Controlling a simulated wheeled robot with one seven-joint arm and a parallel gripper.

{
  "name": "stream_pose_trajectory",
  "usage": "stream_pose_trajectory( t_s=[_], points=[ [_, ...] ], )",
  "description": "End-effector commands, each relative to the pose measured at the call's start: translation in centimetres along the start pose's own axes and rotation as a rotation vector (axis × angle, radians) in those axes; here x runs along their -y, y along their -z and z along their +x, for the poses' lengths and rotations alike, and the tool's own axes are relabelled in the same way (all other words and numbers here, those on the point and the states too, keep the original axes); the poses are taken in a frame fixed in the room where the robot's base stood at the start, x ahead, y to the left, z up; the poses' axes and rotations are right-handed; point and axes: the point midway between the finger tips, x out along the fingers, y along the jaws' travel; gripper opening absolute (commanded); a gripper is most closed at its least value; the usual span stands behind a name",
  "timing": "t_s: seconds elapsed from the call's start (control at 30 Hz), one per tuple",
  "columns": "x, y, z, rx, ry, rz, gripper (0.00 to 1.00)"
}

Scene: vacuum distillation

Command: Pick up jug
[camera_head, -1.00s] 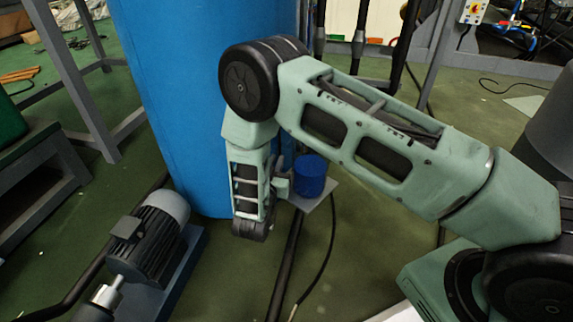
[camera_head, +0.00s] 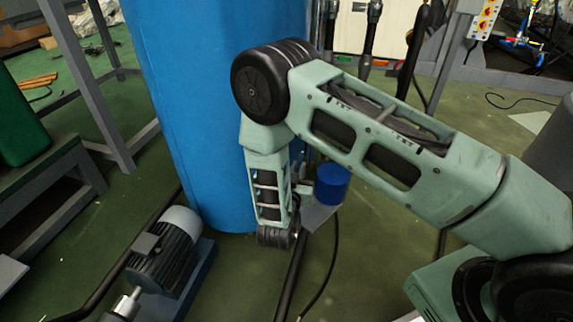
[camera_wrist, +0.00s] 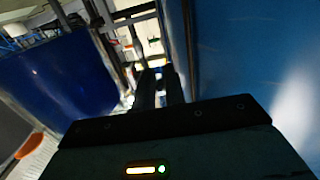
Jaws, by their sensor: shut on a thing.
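The jug (camera_head: 331,184) is a small dark blue cylinder just right of my forearm in the head view, above a small pale plate (camera_head: 318,219). It looks slightly raised off the plate. In the wrist view the jug (camera_wrist: 62,78) fills the left side, close to the fingers. My gripper (camera_head: 304,190) is at the jug's left side and mostly hidden behind my forearm. In the wrist view my gripper (camera_wrist: 160,85) is shut on the jug; the exact contact is dark and unclear.
A large blue tank (camera_head: 200,110) stands directly left of my gripper, and its wall is close in the wrist view (camera_wrist: 240,80). Dark pipes (camera_head: 293,270) run along the floor below.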

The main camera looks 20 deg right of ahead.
Motion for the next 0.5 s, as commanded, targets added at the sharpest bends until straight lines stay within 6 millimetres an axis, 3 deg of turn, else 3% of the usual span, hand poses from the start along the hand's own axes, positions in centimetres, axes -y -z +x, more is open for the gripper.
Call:
stream_pose_trajectory(
  t_s=[0.5],
  points=[
    [-11.8, 0.4, -0.1, -0.002, -0.002, -0.009, 0.0]
  ],
)
